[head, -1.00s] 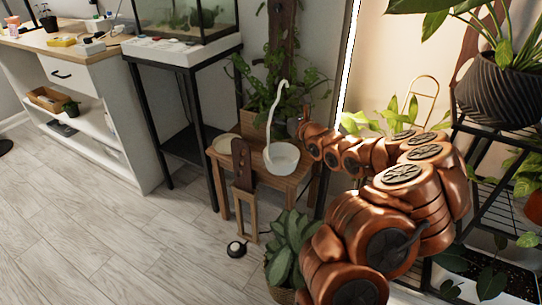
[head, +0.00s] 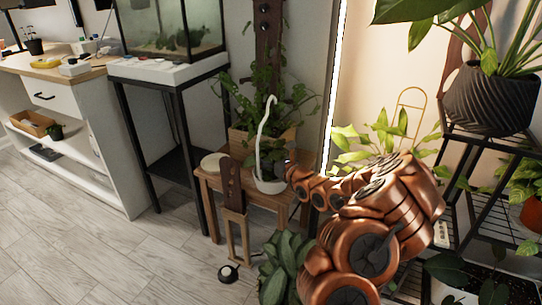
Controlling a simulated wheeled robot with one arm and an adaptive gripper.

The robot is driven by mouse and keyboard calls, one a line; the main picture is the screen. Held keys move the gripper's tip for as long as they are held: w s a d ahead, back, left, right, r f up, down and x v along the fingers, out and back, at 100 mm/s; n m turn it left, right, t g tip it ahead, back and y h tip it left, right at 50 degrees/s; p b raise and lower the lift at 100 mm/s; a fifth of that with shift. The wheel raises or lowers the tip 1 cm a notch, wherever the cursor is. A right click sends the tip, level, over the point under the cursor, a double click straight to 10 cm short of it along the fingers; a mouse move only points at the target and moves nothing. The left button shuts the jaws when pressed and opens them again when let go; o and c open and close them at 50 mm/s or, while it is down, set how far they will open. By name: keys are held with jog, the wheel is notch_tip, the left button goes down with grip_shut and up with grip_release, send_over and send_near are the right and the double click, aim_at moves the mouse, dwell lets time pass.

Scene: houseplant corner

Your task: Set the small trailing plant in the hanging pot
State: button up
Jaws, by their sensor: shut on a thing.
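The white hanging pot (head: 268,186), with its tall curved white hook, stands upright on the small wooden stool (head: 237,194). My gripper (head: 287,168) is at the pot's right rim, at the end of the copper-coloured arm. It is shut on the small trailing plant (head: 272,172), whose green leaves show at the pot's mouth beside the hook. The leaves blend with the foliage behind. The fingertips and the plant's base are small and partly hidden, so I cannot tell whether it rests on the pot's bottom.
A pale round plate (head: 213,163) lies on the stool's left. A wooden planter (head: 240,144) with bushy foliage stands behind. A black plant rack (head: 480,190) stands right. The left floor is clear.

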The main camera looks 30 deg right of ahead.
jog(key=shift+f, duration=0.35)
jog(key=shift+f, duration=0.2)
jog(key=o, duration=1)
jog(key=shift+f, duration=0.1)
jog(key=shift+r, duration=0.6)
jog(key=shift+s+d+r+p, duration=0.1)
jog(key=shift+s+p, duration=0.1)
jog(key=shift+s, duration=0.25)
jog(key=shift+s+d+p, duration=0.1)
jog(key=shift+s+p, duration=0.05)
jog(key=shift+s, duration=0.3)
jog(key=shift+s+d+p, duration=0.2)
jog(key=shift+s+p, duration=1.3)
jog(key=shift+s, duration=3.6)
